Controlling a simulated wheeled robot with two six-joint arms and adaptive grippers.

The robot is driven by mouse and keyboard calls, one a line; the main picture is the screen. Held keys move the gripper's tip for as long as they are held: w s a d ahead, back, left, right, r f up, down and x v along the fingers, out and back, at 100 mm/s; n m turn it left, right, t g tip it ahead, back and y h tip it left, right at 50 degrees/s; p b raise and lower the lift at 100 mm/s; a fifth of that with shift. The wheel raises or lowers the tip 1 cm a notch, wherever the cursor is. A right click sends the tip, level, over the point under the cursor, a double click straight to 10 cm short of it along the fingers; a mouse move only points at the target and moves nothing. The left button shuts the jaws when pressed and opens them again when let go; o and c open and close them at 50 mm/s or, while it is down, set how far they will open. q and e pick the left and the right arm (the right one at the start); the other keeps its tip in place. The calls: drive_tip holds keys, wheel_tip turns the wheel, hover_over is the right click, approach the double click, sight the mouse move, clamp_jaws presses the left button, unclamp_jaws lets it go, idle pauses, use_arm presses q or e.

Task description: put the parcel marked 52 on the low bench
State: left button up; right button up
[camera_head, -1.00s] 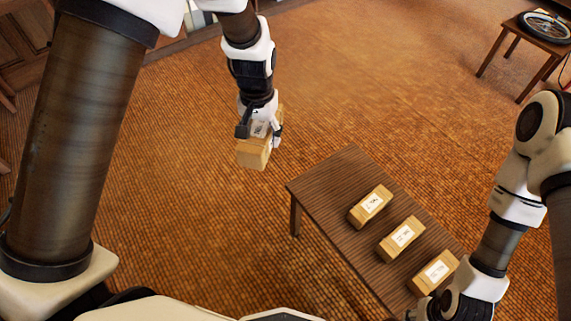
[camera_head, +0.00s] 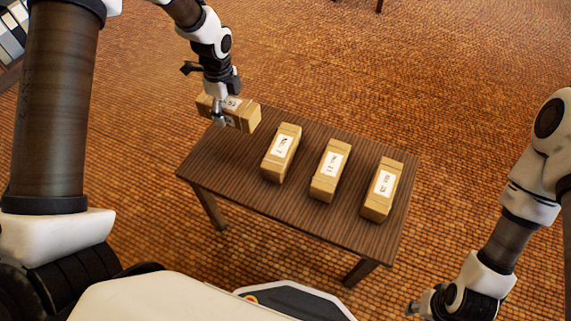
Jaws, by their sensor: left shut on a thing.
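A low brown wooden bench (camera_head: 225,170) stands in front of me. My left gripper (camera_head: 222,112) is shut on a tan cardboard parcel (camera_head: 247,119) at the bench's far left corner. The parcel's white label seems to read 52, partly covered by the gripper's finger. The parcel lies lengthwise across the view and overlaps the bench edge in the picture; I cannot tell whether it touches the top. My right gripper (camera_head: 422,306) is low at the right, apart from the bench, and its jaws are too small and dark to read.
Three similar labelled parcels lie on the bench in a row: the left one (camera_head: 282,152), the middle one (camera_head: 330,170) and the right one (camera_head: 382,189). Their marks are hard to read. The bench's left part is bare. Open woven floor (camera_head: 430,70) surrounds the bench.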

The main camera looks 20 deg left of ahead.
sight(234, 140)
use_arm(q)
wheel_tip(234, 140, down, 10)
drive_tip(key=b, duration=0.2)
drive_tip(key=shift+b, duration=0.4)
drive_tip(key=shift+r, duration=0.15)
drive_tip(key=o, duration=1.5)
drive_tip(key=shift+o, duration=0.2)
wheel_tip(234, 140, up, 12)
drive_tip(key=p, duration=0.3)
drive_tip(key=shift+p, duration=0.3)
